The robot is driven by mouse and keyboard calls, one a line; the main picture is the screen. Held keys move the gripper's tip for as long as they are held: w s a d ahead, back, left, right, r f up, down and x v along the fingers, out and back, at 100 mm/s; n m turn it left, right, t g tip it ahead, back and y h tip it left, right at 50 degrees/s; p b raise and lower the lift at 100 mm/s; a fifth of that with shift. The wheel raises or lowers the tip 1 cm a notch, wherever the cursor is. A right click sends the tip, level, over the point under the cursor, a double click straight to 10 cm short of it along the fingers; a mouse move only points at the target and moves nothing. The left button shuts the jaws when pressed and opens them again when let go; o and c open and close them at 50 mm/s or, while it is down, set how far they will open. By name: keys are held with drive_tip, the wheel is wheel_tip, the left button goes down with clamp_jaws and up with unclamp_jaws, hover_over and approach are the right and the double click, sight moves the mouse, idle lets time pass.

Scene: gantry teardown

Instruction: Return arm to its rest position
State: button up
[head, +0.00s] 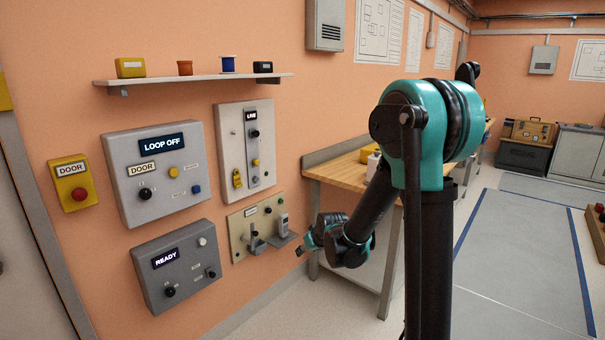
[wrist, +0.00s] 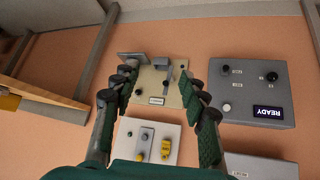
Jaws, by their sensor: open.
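My gripper (head: 303,249) is at the end of my teal and black arm, low in front of the orange wall. It is just right of the small beige panel (head: 240,247) in the head view. In the wrist view my gripper (wrist: 155,95) has its two fingers spread wide with nothing between them. The beige panel (wrist: 152,88) shows beyond the fingers, upside down, with its grey bracket pieces. I cannot tell how far the fingertips are from the panel. The upper arm stands folded in the middle of the head view.
A READY box (head: 180,265), a LOOP OFF box (head: 160,170) and a LIVE panel (head: 228,140) are on the wall, with a yellow DOOR button (head: 73,184) at left. A shelf (head: 190,79) is above. A wooden workbench (head: 340,172) stands beside my arm.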

drive_tip(key=s+d+m+g+h, duration=0.1)
drive_tip(key=s+d, duration=0.4)
drive_tip(key=s, duration=0.4)
drive_tip(key=s+d+f+m+g+h, duration=0.1)
drive_tip(key=s+d+m, duration=0.1)
drive_tip(key=s+d, duration=0.4)
drive_tip(key=s+d+f+m+g+h, duration=0.1)
drive_tip(key=s+d, duration=0.5)
drive_tip(key=s, duration=0.7)
drive_tip(key=shift+m, duration=0.6)
idle(0.5)
